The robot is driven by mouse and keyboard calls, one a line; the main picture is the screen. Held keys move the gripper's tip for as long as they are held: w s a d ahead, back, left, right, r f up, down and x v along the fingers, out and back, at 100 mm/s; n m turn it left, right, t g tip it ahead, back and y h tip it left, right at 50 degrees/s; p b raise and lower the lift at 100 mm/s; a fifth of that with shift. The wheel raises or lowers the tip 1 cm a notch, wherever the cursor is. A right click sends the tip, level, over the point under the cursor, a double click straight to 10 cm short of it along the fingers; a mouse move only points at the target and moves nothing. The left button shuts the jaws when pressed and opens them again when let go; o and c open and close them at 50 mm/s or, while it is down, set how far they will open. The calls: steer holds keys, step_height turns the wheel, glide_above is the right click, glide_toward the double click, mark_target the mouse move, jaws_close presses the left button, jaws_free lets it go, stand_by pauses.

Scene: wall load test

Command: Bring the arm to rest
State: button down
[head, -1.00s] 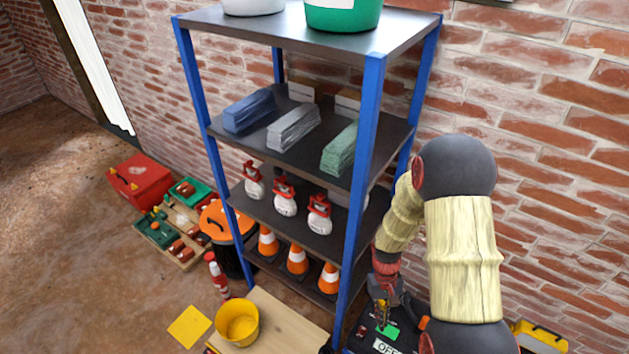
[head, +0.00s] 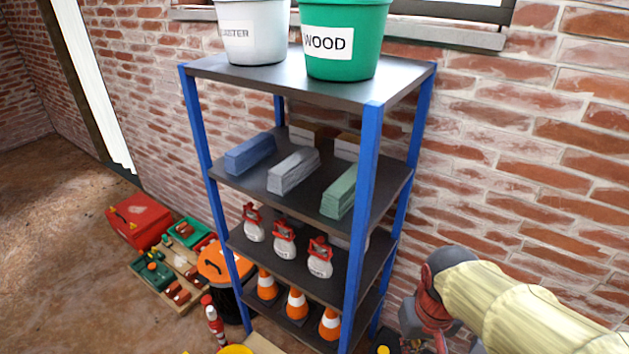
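My arm comes in from the lower right in the head view, with a pale ribbed sleeve, a dark grey joint and red bands. It bends down at the right of the blue-posted shelf rack (head: 365,200). Grey and red parts of my arm show just right of the rack's lower end. A dark piece with a yellow spot is cut off by the bottom edge there; I cannot tell whether it is part of my gripper. No fingertips can be made out, and neither can anything held.
The rack bears a white bucket (head: 251,32), a green WOOD bucket (head: 343,55), folded stacks, red-topped bottles and orange cones (head: 297,302). A red toolbox (head: 139,220) and an orange-lidded bin (head: 222,265) stand left. Brick wall lies behind; floor at far left is clear.

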steer(key=s+r+t, duration=0.3)
steer(key=r+t, duration=0.1)
steer(key=r, duration=0.7)
steer(key=shift+s+t, duration=0.25)
steer(key=shift+t, duration=0.05)
